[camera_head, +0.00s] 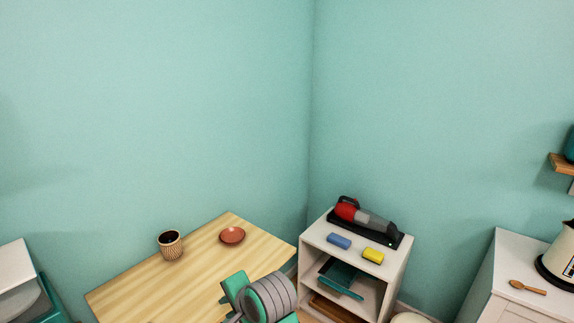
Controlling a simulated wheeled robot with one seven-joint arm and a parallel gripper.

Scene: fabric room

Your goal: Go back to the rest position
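Part of my arm (268,298), grey and teal, shows at the bottom middle, in front of the right side of the wooden table (135,293). The arm's end and the gripper's fingers are not visible, so I cannot see whether the gripper is open or holds anything. A ribbed brown cup (171,248) with a dark inside stands upright on the table. A small reddish-brown dish (232,236) lies to its right, near the back edge.
A white shelf unit (321,234) right of the table holds a red and grey handheld vacuum (365,219), a blue sponge (339,241), a yellow sponge (373,256) and a teal tray (341,277). A white cabinet (508,262) at right bears a wooden spoon (527,287) and a kettle (561,257).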

